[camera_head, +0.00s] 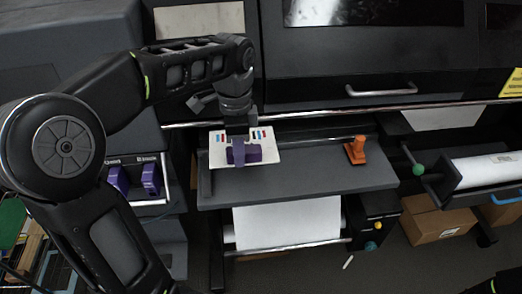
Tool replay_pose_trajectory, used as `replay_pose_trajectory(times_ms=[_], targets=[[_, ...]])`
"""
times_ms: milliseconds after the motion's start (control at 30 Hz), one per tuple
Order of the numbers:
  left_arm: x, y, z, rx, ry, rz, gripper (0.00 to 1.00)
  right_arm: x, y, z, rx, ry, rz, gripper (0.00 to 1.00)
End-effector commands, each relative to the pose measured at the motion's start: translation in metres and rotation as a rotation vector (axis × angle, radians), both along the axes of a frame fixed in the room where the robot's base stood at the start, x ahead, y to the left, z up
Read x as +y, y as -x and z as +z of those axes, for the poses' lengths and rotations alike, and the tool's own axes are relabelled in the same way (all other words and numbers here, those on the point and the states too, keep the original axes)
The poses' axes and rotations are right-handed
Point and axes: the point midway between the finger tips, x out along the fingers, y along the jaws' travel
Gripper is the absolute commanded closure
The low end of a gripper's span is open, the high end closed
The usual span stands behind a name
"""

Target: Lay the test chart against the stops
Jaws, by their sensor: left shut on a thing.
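The test chart (265,156) is a white card with red, blue and black marks near its far edge and a purple block-like piece (244,153) on it. It is at the left part of the dark grey table (320,178). My left gripper (238,136) reaches down from above at the far side of the purple piece and is shut on the chart; its fingertips are partly hidden. I cannot tell whether the card touches the table. A dark raised strip (204,178) at the table's left edge may be one of the stops. My right gripper is not in view.
An orange tool (356,150) stands on the table's right part, with bare surface between it and the chart. A metal rail (330,113) runs behind. White film (287,222) hangs below. A cardboard box (438,222) and a white roll (485,170) are at the right.

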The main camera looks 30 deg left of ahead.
Motion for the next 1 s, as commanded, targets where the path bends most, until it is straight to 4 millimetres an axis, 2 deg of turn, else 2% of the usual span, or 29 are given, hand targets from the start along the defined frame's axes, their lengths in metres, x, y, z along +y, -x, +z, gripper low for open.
replay_pose_trajectory(times_ms=[467, 567, 800, 1000], targets=[[0.000, 0.000, -0.002, 0.001, 0.000, 0.001, 1.00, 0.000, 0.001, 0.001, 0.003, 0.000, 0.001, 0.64], [0.000, 0.001, -0.014, 0.004, 0.000, 0.001, 1.00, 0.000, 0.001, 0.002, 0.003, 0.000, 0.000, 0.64], [0.000, 0.001, -0.055, 0.004, 0.000, 0.001, 1.00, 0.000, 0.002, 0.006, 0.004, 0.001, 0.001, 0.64], [0.000, 0.000, -0.063, -0.001, -0.001, 0.002, 1.00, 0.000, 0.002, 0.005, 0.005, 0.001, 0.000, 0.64]])
